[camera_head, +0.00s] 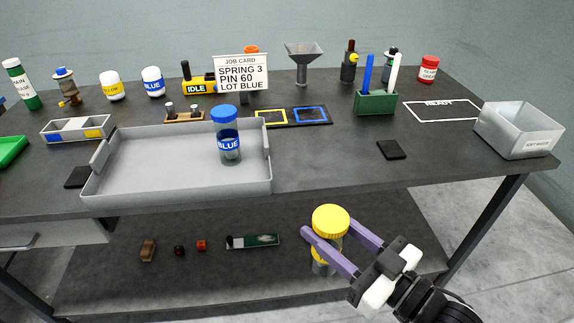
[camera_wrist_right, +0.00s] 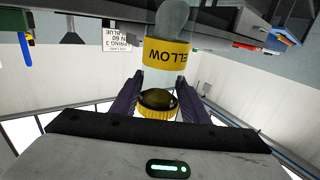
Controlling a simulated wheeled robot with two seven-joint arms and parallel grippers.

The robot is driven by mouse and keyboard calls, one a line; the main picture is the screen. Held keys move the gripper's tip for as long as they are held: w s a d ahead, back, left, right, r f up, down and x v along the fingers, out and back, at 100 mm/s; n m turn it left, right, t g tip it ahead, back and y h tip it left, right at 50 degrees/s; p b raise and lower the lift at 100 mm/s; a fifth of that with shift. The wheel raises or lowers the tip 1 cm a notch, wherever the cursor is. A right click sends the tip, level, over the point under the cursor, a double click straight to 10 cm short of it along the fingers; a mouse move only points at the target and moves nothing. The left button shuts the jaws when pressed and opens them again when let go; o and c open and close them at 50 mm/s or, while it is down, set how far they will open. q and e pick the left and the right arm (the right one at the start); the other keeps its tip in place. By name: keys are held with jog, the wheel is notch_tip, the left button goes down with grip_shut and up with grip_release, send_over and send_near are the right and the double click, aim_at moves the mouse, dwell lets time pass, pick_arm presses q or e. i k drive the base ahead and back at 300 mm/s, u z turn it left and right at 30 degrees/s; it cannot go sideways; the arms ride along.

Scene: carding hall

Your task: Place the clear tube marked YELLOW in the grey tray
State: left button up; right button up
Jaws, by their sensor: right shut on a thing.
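The clear tube marked YELLOW (camera_head: 331,220) has a yellow screw cap. My right gripper (camera_head: 327,228) is shut on it and holds it roughly upright, in front of the table's front edge and right of the tray. The right wrist view shows its yellow label (camera_wrist_right: 167,54) upside down between the fingers. The grey tray (camera_head: 130,180) lies at the table's front, left of centre. A clear tube marked BLUE (camera_head: 229,135) with a blue cap stands upright in the tray's right part. My left gripper is not in view.
The job card (camera_head: 240,72) stands behind the tray, reading LOT BLUE. A mat with yellow and blue squares (camera_head: 293,117) lies behind right. A green holder (camera_head: 375,103) and a grey metal bin (camera_head: 518,131) stand farther right. The tray's left and middle floor is clear. A lower shelf (camera_head: 210,275) holds small items.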

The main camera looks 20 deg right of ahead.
aim_at(153, 166)
jog(key=u, duration=2.2)
jog(key=i, duration=2.3)
jog(key=z, duration=3.3)
